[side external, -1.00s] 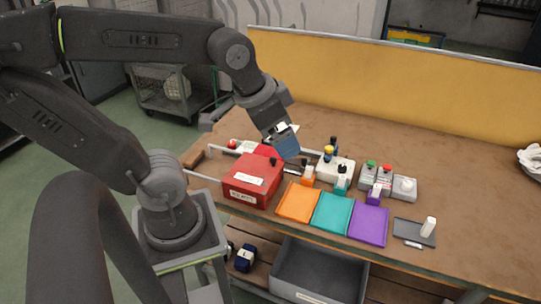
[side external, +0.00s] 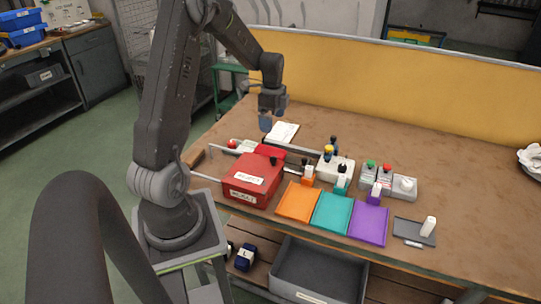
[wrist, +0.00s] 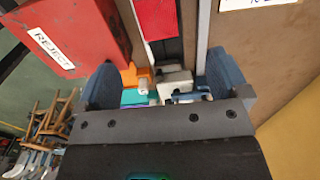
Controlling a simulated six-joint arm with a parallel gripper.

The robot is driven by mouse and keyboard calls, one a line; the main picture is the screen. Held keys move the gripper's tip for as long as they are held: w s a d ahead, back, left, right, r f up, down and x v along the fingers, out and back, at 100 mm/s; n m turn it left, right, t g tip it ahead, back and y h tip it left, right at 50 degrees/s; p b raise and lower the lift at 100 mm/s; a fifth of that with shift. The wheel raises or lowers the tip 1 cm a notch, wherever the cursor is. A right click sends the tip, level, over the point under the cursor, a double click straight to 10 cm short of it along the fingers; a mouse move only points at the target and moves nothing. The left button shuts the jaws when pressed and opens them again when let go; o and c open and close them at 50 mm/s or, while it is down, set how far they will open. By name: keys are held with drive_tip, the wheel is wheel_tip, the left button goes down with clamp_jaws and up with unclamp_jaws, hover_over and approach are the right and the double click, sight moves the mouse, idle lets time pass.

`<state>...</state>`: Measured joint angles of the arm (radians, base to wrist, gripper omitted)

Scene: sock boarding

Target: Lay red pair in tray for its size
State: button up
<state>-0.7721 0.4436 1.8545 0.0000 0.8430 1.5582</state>
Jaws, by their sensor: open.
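My gripper (side external: 266,122) is raised above the far left part of the bench, open and empty. Its blue fingers stand apart in the wrist view (wrist: 160,78). A flat red piece (side external: 268,152) lies behind the red box; it also shows in the wrist view (wrist: 158,18) on a dark strip, ahead of the fingers. I cannot tell if it is the red pair. An orange tray (side external: 298,202), a teal tray (side external: 332,213) and a purple tray (side external: 369,223) lie in a row along the front edge and look empty. Their size markings are not readable.
A red box marked REJECT (side external: 252,181) stands left of the trays. Coloured-knob units (side external: 340,168) and grey button boxes (side external: 388,182) stand behind the trays. White paper (side external: 283,132) lies near the gripper. A yellow panel (side external: 400,97) bounds the back; the bench's right side is mostly clear.

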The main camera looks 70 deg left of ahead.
hover_over(273, 152)
drive_tip(key=f, duration=0.7)
drive_tip(key=shift+a+f, duration=0.25)
drive_tip(key=shift+f, duration=0.1)
drive_tip(key=f, duration=0.4)
drive_tip(key=shift+d, duration=0.3)
drive_tip(key=shift+f, duration=0.6)
drive_tip(key=shift+c, duration=0.3)
drive_tip(key=c, duration=1)
drive_tip(key=shift+r, duration=0.15)
